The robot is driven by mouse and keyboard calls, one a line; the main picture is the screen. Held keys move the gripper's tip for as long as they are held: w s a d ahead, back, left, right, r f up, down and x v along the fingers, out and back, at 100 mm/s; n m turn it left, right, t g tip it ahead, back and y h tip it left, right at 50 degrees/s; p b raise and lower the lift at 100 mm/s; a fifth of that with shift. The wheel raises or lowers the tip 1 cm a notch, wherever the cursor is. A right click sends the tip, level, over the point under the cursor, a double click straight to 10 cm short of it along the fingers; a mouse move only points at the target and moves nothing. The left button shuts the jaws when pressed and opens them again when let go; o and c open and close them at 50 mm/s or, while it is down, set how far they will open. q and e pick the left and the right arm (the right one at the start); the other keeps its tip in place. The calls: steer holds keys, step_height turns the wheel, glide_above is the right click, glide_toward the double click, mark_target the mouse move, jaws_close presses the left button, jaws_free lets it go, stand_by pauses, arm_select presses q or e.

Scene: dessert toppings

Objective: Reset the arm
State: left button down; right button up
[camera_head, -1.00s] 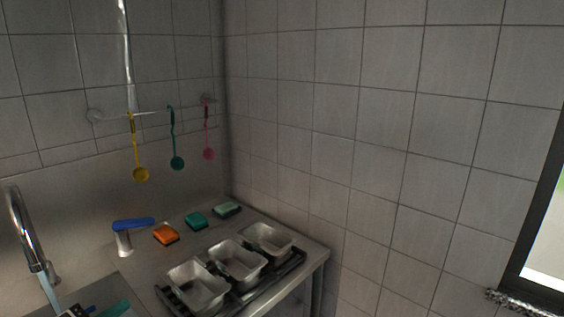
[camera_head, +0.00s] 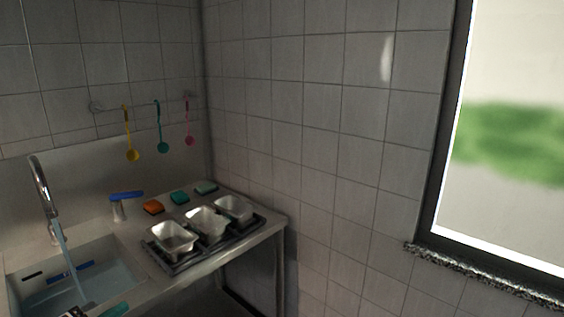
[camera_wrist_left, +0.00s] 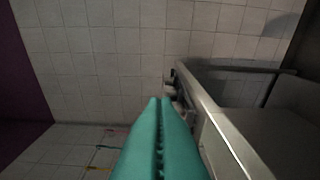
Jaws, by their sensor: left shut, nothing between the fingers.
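My left gripper (camera_head: 115,310) shows only at the bottom left edge of the head view, in front of the sink, with a teal finger and a dark part cut off by the frame. In the left wrist view its two teal fingers (camera_wrist_left: 160,104) lie together, shut and empty, and touch nothing visible. The counter's metal edge (camera_wrist_left: 222,125) runs along their right side. My right gripper is in neither view.
A sink (camera_head: 100,252) with a tap (camera_head: 42,190) lies at left. Metal trays (camera_head: 206,222) sit on a dark rack on the counter. Sponges (camera_head: 179,197) lie behind them. Ladles (camera_head: 162,140) hang on the wall. A window (camera_head: 510,150) is at right.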

arm_select(q)
steer(key=s+a+f+n+y, duration=0.1)
steer(key=a+f+n+y, duration=0.25)
steer(key=f, duration=0.55)
steer(key=s+a+f+n+y, duration=0.1)
steer(key=a+f+n+y, duration=0.1)
steer(key=f+n, duration=0.5)
steer(key=s+f+n+g+y, duration=0.2)
steer(key=s+f, duration=0.2)
steer(key=f, duration=0.5)
steer(key=s+f+n+g+y, duration=0.2)
steer(key=s+f, duration=0.3)
steer(key=f, duration=0.4)
steer(key=s+d+f+n+g, duration=0.2)
steer(key=s+d+f+g, duration=0.15)
steer(key=s+f, duration=0.5)
steer(key=s+d+f+n+g, duration=0.2)
steer(key=s+d+f, duration=0.2)
steer(key=s+f, duration=0.5)
steer(key=s+d+f+n+g, duration=0.1)
steer(key=s+d+f+g, duration=0.1)
steer(key=s+d, duration=0.3)
steer(key=s+d+f+n+g, duration=0.1)
steer(key=s+d, duration=0.4)
steer(key=s, duration=0.7)
steer(key=shift+s+d+f+n+g+h, duration=0.15)
steer(key=shift+s+f+n+g+h, duration=0.15)
steer(key=shift+f+g, duration=0.65)
steer(key=shift+w, duration=0.15)
